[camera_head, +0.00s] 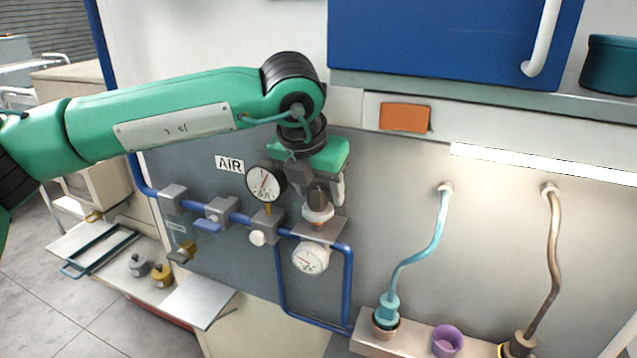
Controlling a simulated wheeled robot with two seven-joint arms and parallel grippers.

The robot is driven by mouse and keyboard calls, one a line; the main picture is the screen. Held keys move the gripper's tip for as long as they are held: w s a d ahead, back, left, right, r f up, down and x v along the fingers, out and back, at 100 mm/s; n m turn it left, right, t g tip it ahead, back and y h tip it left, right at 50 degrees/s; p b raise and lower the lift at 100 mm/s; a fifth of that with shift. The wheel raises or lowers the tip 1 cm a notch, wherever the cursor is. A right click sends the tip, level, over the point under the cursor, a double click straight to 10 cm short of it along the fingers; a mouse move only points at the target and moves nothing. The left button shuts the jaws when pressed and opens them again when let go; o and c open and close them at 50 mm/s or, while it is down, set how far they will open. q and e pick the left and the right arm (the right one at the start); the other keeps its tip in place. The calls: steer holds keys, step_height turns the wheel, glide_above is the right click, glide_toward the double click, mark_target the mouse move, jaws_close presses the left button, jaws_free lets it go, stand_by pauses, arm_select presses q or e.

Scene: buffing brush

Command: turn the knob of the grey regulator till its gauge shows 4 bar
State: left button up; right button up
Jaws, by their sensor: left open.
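The grey regulator (320,230) sits on the blue air pipe at the panel's right side. Its dark knob (318,197) stands on top, above a pale collar. A white gauge (310,258) hangs at the regulator's front; its needle is too small to read. My left gripper (318,190) comes down from above, open, with its fingers on either side of the knob. I cannot tell whether they touch it; the gripper hides the knob's top. My right gripper is out of view.
Another dial gauge (264,183) with a dark rim stands on the pipe close left of my gripper. The blue-handled valve (208,226) is further left. A blue cabinet (440,35) and shelf overhang to the right. Cyan (430,240) and brown hoses hang at right.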

arm_select(q)
steer(key=c, duration=1)
steer(key=shift+f+b, duration=0.1)
steer(key=shift+b, duration=0.45)
steer(key=m+h+b, duration=0.1)
steer(key=m+b, duration=0.2)
steer(key=shift+f+g, duration=0.15)
steer(key=shift+g, duration=0.15)
steer(key=shift+m+b, duration=0.4)
steer(key=shift+b, duration=0.2)
steer(key=m, duration=0.1)
steer(key=m+g+h+b, duration=0.1)
steer(key=m, duration=0.1)
steer(key=shift+d+r, duration=0.1)
steer(key=shift+r, duration=0.15)
steer(key=shift+m+g+b, duration=0.35)
steer(key=shift+m+g, duration=0.05)
steer(key=shift+m, duration=0.5)
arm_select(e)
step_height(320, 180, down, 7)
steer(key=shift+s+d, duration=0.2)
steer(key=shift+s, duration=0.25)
arm_select(q)
steer(key=shift+r, duration=0.1)
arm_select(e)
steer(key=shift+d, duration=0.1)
